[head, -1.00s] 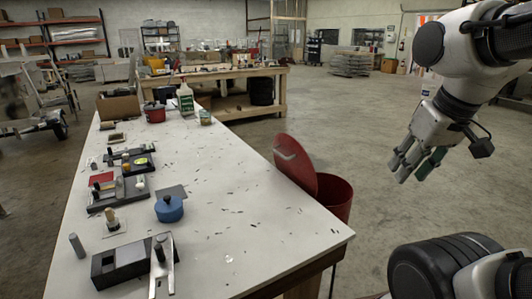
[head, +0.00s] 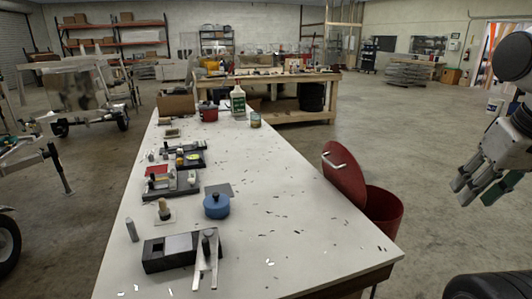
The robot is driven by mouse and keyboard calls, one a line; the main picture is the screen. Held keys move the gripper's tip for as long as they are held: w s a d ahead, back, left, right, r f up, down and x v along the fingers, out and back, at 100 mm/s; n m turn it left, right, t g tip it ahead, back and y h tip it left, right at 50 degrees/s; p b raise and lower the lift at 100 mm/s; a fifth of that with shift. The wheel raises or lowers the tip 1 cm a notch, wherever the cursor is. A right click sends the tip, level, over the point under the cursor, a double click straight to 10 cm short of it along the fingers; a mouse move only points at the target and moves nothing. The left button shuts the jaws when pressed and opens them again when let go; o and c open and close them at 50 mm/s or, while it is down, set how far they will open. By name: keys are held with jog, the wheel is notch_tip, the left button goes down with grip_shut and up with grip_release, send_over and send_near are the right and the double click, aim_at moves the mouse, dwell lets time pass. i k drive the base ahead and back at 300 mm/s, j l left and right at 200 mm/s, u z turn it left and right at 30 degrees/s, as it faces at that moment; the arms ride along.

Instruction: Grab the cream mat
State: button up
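A small pale, cream-looking square mat (head: 158,221) lies on the left part of the long white table. A small post with a tan wooden knob (head: 164,209) stands on it and hides part of it. My gripper (head: 479,190) is at the right edge of the head view, held in the air beyond the table's right side and far from the mat. Its fingers point down and left, look spread apart, and hold nothing that I can see. Part of my arm is cut off by the picture edge.
The white table (head: 300,240) has a blue round tin (head: 216,206), a black box with a metal lever (head: 170,254), a grey cylinder (head: 132,230) and black trays (head: 172,187) around the mat. A red bin (head: 384,212) with a raised lid stands at its right. Scraps litter the clear right half.

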aim_at(173, 133)
jog(key=k+j+z, duration=0.65)
jog(key=j+z, duration=0.2)
jog(key=j, duration=0.4)
jog(key=k+j+z, duration=0.45)
jog(key=j, duration=0.35)
jog(key=k+j+z, duration=0.4)
jog(key=j, duration=0.25)
jog(key=k+j+z, duration=0.4)
jog(key=j, duration=0.15)
jog(key=k+j, duration=0.1)
jog(key=j, duration=1.5)
jog(key=k+j+u, duration=0.1)
jog(key=j, duration=0.7)
jog(key=i+j, duration=0.1)
jog(key=j, duration=0.65)
jog(key=j+u, duration=0.1)
jog(key=j, duration=0.6)
jog(key=i, duration=0.05)
